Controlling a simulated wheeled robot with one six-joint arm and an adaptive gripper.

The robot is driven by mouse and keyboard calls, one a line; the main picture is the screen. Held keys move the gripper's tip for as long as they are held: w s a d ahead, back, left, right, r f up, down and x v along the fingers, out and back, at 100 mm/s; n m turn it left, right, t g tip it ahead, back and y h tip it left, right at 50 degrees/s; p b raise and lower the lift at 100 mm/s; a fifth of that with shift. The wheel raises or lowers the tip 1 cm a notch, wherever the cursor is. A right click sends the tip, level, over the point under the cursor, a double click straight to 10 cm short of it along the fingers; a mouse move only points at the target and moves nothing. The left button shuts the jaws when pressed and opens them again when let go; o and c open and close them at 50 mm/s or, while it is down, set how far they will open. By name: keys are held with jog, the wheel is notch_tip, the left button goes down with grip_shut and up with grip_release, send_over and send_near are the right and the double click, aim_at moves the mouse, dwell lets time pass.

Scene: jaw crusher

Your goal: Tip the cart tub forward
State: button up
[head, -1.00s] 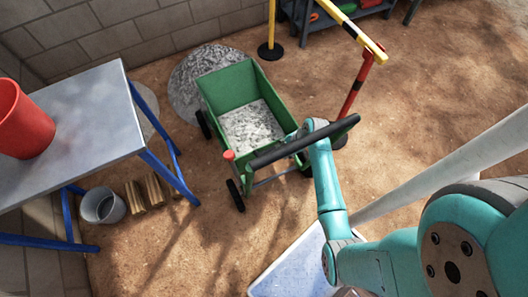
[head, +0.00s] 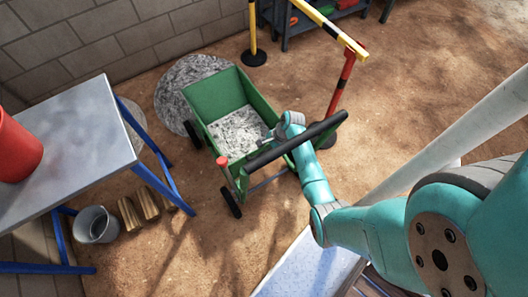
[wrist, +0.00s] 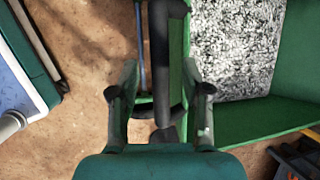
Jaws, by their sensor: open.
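The green cart tub (head: 250,88) stands upright and level on its wheels, with grey gravel (head: 240,132) inside. A black push handle (head: 296,142) runs across its near end, with a red knob (head: 222,162) by the frame. My gripper (head: 276,132) is at the handle beside the tub's near end, partly hidden by my own wrist. In the wrist view my gripper (wrist: 160,88) is open, with one finger on each side of the black handle bar (wrist: 162,60). I cannot tell whether either finger touches it. The tub (wrist: 297,70) and gravel (wrist: 232,45) show on the right.
A gravel heap (head: 180,97) lies on the ground beyond the tub. A grey table (head: 75,135) with a red bucket (head: 14,150) stands left, a metal bucket (head: 97,224) below. A red post (head: 341,95) with a striped bar stands right of the cart.

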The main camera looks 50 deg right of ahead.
jog(key=shift+x, duration=1)
grip_shut()
jog(key=w+d+r, duration=0.2)
jog(key=w+r, duration=0.4)
jog(key=r, duration=0.2)
jog(key=shift+w+r, duration=0.25)
jog(key=shift+r, duration=0.15)
grip_release()
jog(key=shift+a+f, duration=0.1)
jog(key=shift+s, duration=0.1)
jog(key=shift+s+f, duration=0.15)
